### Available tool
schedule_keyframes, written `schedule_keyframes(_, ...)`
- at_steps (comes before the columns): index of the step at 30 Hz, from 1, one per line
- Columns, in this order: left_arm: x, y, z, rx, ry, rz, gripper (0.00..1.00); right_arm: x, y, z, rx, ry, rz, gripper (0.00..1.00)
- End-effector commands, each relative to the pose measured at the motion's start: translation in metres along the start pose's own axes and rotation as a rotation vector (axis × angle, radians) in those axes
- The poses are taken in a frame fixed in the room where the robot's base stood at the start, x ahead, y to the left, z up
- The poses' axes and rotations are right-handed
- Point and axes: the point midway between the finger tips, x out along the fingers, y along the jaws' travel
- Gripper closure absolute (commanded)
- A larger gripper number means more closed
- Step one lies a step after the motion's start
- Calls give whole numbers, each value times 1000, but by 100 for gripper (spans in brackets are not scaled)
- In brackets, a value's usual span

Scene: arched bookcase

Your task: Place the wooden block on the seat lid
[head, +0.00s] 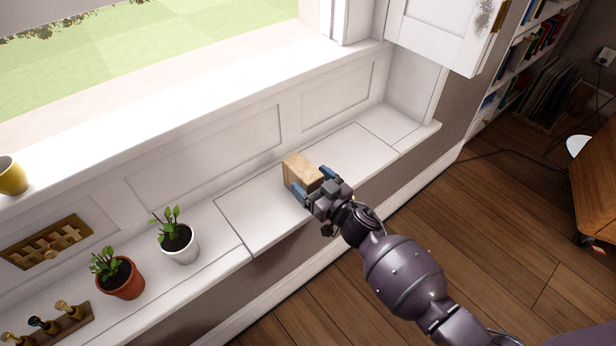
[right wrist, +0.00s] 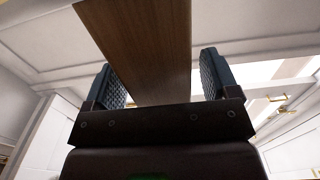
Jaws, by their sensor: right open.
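The wooden block (head: 297,174) stands on the white seat lid (head: 257,217), the outlined panel of the window bench. My right gripper (head: 317,182) is at the near side of the block, with one blue finger on either side of it. It is open. In the right wrist view the block (right wrist: 150,45) runs up between the two blue finger pads, with a narrow gap at the right pad. The underside of the block is hidden, so its contact with the lid shows only roughly. My left gripper is not in view.
A white pot (head: 180,245) and a terracotta pot (head: 121,280) with plants stand on the bench to the left. A rack of stoppers (head: 50,325) is at the lower left. An open white cabinet door (head: 440,35) hangs above the right end. The lid right of the block is clear.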

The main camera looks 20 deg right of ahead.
Motion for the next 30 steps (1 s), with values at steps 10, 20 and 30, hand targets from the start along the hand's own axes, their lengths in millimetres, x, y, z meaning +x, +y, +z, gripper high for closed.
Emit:
schedule_keyframes(10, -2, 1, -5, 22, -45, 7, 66, -59, 1, -4, -1, 4, 2, 19)
schedule_keyframes(20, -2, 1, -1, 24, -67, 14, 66, -96, 0, -2, 0, 3, 1, 19)
schedule_keyframes(30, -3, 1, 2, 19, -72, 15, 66, -101, 0, -1, 0, 1, 1, 19)
